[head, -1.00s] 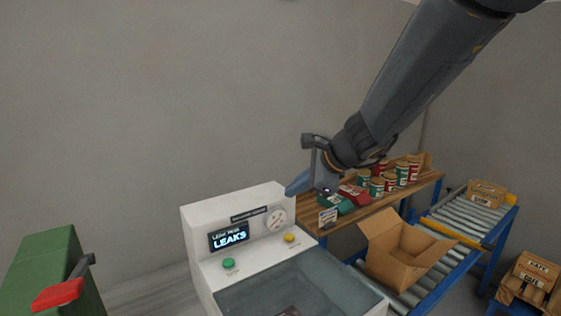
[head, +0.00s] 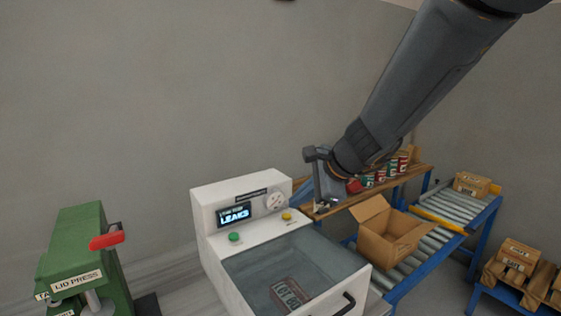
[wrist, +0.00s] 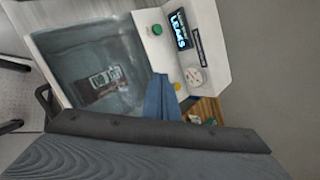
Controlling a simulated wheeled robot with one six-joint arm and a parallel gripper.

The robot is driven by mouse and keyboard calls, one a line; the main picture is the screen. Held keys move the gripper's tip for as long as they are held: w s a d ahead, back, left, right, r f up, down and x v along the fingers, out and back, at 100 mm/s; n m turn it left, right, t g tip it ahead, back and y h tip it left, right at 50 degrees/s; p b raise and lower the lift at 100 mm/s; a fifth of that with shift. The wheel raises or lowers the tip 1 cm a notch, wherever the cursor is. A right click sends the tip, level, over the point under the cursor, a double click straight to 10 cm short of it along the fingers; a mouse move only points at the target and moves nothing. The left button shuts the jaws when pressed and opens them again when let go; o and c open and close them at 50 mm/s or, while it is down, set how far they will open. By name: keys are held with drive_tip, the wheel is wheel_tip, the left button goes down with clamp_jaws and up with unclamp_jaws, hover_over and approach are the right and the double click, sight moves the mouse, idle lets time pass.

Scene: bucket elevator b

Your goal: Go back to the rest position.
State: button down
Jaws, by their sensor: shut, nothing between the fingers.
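My gripper (head: 320,205) is shut and empty in the head view, at the end of my raised arm. It hangs by the right side of the white leak tester's console, in front of the wooden bench. The wrist view shows a blue-grey finger (wrist: 162,98) in front of the tester. The white tester (head: 222,196) has a screen (head: 236,214) reading "LEAKS", a green button (head: 234,237), a yellow button (head: 287,216) and a dial. A labelled packet (head: 287,293) lies in its clear-covered tank.
A green lid press (head: 75,245) with a red handle stands at left. An open carton (head: 391,232) sits on the roller conveyor (head: 452,211). Cans stand on the wooden bench (head: 418,180) behind. Closed boxes (head: 517,255) lie on a blue stand at right.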

drive_tip(key=s+d+f+n+g+h, duration=0.2)
drive_tip(key=s+d+f+n+h, duration=0.1)
drive_tip(key=s+d+f+n, duration=0.45)
drive_tip(key=s+d+f+n+g+h, duration=0.1)
drive_tip(key=s+d+f+n+h, duration=0.25)
drive_tip(key=s+d+n, duration=0.5)
wheel_tip(320, 180, down, 13)
drive_tip(key=s+a+g+b, duration=0.1)
drive_tip(key=b, duration=1)
drive_tip(key=shift+r, duration=0.15)
drive_tip(key=shift+s+a+y, duration=0.1)
drive_tip(key=shift+y, duration=0.15)
